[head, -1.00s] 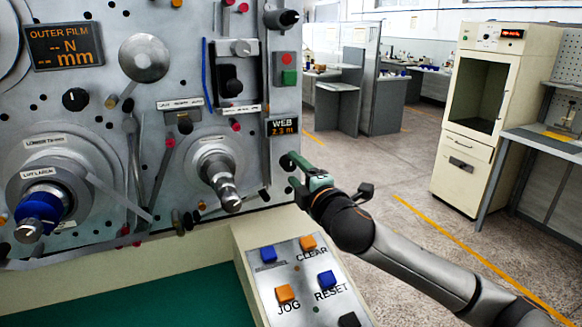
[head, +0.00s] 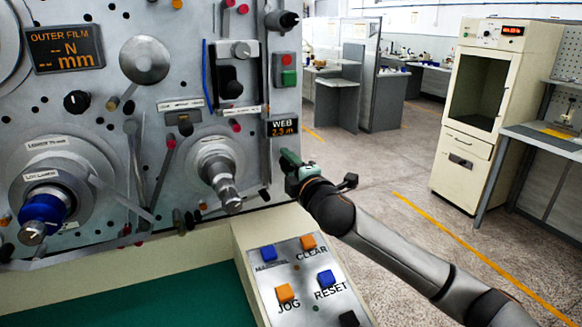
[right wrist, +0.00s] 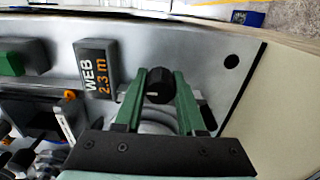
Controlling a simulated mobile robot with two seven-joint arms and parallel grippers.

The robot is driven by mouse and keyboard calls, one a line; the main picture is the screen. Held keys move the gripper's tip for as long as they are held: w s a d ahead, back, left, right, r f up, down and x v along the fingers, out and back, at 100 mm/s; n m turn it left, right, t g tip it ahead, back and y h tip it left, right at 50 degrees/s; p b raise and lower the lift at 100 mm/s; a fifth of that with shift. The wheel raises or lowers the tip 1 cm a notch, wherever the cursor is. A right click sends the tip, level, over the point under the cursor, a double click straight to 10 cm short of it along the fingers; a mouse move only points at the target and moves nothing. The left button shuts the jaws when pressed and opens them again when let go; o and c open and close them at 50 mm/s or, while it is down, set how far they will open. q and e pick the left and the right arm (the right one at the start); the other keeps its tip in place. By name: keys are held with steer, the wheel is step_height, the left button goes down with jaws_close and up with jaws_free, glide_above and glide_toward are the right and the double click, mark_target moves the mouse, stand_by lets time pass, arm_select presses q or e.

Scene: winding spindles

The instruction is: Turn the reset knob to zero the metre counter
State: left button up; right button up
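The reset knob (right wrist: 158,86) is a round black knob with a white mark, on the grey panel beside the metre counter (right wrist: 97,74). The counter reads WEB 2.3 m in orange; it also shows in the head view (head: 283,127). My right gripper (right wrist: 160,84) is open, with its green fingers on either side of the knob. Slim gaps seem to show between fingers and knob; contact is not clear. In the head view, my right gripper (head: 288,161) is at the panel's right edge and hides the knob. My left gripper is not in view.
Left of the counter, the panel carries a metal spindle (head: 221,175) and a blue-collared spindle (head: 42,212).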

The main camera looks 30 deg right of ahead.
jaws_close()
steer(key=m, duration=0.3)
steer(key=shift+f+b, duration=0.2)
steer(key=shift+b, duration=0.1)
steer(key=m, duration=0.4)
steer(key=shift+a+r, duration=0.1)
steer(key=m, duration=0.4)
steer(key=shift+r+p, duration=0.1)
steer(key=shift+p, duration=0.2)
steer(key=m+p, duration=0.1)
steer(key=m, duration=0.4)
steer(key=shift+m+p, duration=0.3)
steer(key=shift+m, duration=0.6)
